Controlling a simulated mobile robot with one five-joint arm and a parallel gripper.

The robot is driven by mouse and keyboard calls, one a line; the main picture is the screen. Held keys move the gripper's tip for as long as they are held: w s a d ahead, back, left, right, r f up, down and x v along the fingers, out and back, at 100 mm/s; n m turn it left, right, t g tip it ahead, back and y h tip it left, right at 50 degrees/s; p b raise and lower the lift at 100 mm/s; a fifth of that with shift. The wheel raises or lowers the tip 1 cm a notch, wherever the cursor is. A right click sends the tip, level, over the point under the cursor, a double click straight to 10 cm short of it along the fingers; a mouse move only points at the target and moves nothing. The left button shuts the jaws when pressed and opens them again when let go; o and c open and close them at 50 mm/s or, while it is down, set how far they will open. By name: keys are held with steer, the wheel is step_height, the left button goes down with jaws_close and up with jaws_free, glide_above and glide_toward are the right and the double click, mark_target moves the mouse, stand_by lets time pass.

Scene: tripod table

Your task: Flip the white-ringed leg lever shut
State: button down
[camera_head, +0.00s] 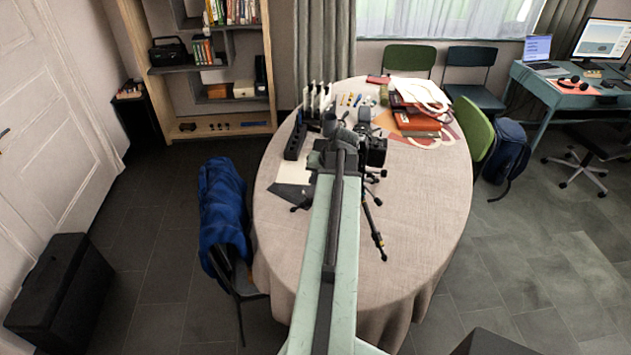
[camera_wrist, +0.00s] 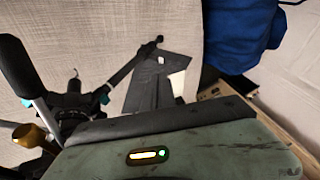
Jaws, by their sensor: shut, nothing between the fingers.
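A black tripod stands on the round table, mostly hidden behind my arm in the head view. One leg (camera_head: 372,222) reaches toward the front right, with a yellowish band near its foot. In the wrist view another black leg (camera_wrist: 132,68) runs up to the right, with teal parts near its inner end. I cannot make out a white ring or its lever in either view. My gripper (camera_head: 338,143) is over the tripod's middle, shut and empty. Its fingertips are not clear, and I cannot tell whether it touches the tripod.
The cloth-covered table (camera_head: 420,235) is clear at the front right. A black camera (camera_head: 374,151) stands right of my gripper. Bags and books (camera_head: 415,110) lie at the back right. A chair with a blue jacket (camera_head: 222,210) is at the table's left edge.

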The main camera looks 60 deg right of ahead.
steer(key=b, duration=0.5)
glide_above(308, 199)
step_height(308, 199, down, 6)
steer(key=shift+f, duration=0.25)
steer(key=shift+r, duration=0.15)
steer(key=shift+d, duration=0.2)
steer(key=shift+s, duration=0.2)
